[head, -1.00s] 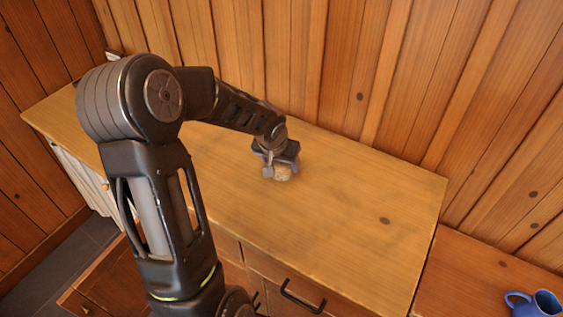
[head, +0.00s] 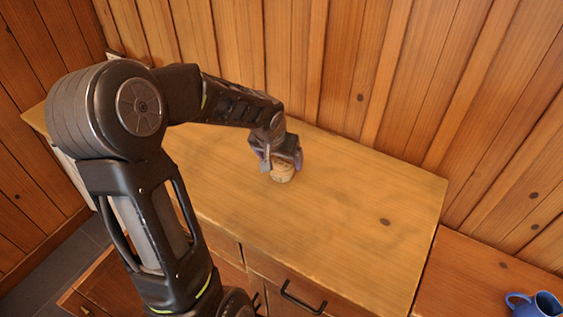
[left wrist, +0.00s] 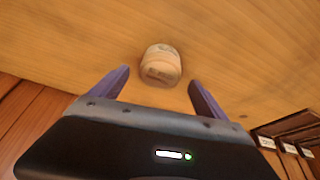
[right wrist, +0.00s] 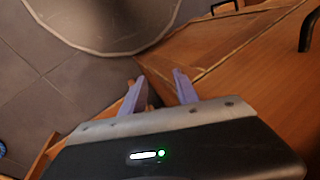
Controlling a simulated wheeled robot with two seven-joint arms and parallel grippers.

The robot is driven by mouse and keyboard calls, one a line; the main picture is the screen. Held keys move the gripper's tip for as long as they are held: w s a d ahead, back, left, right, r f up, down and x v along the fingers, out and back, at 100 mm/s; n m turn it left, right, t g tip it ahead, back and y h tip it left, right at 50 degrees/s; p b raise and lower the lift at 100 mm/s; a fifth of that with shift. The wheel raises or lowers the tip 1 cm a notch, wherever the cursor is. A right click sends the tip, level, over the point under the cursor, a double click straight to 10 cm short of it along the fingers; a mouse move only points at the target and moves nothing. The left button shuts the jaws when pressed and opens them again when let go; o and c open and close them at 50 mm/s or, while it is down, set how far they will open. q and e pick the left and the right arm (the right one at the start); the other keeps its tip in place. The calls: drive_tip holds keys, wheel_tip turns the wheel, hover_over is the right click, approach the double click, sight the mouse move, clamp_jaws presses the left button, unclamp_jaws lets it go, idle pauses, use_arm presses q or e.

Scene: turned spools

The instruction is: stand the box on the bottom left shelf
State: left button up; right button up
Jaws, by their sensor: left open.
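A small pale tan box (head: 283,173), rounded like a short tub, stands on the wooden cabinet top (head: 340,210). In the left wrist view the box (left wrist: 161,66) lies just beyond and between the fingertips, with faint marking on its side. My left gripper (head: 281,160) is open above and behind the box, its purple fingers apart and not visibly touching it. My right gripper (right wrist: 158,85) shows in the right wrist view only, with its fingers apart and nothing held. A dark wooden shelf unit with white labels (left wrist: 290,140) shows at the right edge of the left wrist view.
A blue mug (head: 535,304) stands on the lower surface at the bottom right. Plank walls (head: 400,80) close off the back. The cabinet top right of the box is clear. A drawer with a black handle (head: 300,298) is at the front.

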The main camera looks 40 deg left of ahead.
use_arm(q)
drive_tip(key=v, duration=0.8)
drive_tip(key=shift+o, duration=0.5)
